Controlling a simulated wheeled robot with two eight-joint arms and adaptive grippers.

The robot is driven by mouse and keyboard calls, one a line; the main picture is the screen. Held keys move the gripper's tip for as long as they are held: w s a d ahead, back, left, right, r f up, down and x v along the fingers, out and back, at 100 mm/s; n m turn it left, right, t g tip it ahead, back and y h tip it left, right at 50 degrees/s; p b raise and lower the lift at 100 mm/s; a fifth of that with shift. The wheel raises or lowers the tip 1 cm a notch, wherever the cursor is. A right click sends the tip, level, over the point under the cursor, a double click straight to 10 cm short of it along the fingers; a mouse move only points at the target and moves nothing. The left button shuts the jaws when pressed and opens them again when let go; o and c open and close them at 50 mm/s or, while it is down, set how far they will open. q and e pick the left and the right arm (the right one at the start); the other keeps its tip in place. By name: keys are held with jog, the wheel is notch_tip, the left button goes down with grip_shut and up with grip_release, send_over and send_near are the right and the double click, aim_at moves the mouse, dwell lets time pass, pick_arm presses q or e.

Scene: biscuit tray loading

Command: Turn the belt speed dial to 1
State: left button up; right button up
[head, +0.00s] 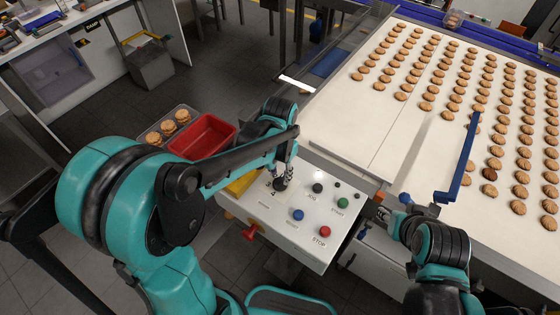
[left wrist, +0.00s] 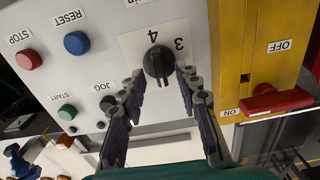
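The belt speed dial (left wrist: 158,64) is a black knob on a white plate of the control panel (head: 258,222). The 1 is not readable. My left gripper (left wrist: 162,76) is open, with one finger on each side of the knob's lower part; I cannot tell whether they touch it. In the head view my left gripper (head: 284,170) hides part of the dial. My right gripper (head: 384,208) is at the panel's right, its fingers unclear.
The panel carries a red STOP button (head: 325,231), a blue RESET button (head: 298,214), a green START button (head: 343,202) and a black JOG button (head: 317,188). A red switch handle (left wrist: 278,101) sits on a yellow box. A red bin (head: 203,136) and a biscuit-covered belt (head: 400,125) lie beyond.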

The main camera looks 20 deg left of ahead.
pick_arm(q)
notch_tip(320, 180, up, 10)
dwell(0.3)
jog(key=shift+s, duration=0.1)
dwell(0.3)
jog(key=n+t+b, duration=0.2)
jog(key=t+b, duration=0.2)
send_near(278, 180)
jog(key=s+a, duration=0.3)
jog(key=s+f+n+t+b, duration=0.1)
jog(key=s+a+f+t+b, duration=0.1)
jog(key=f, duration=0.1)
jog(key=shift+s+f+n+t, duration=0.2)
jog(key=shift+s+n+t, duration=0.1)
jog(key=shift+s+n, duration=0.1)
jog(key=shift+s+a+f+b, duration=0.1)
jog(key=shift+s+f+b, duration=0.15)
jog(key=shift+f+b, duration=0.1)
jog(key=shift+t, duration=0.3)
jog(key=shift+w, duration=0.1)
dwell(0.7)
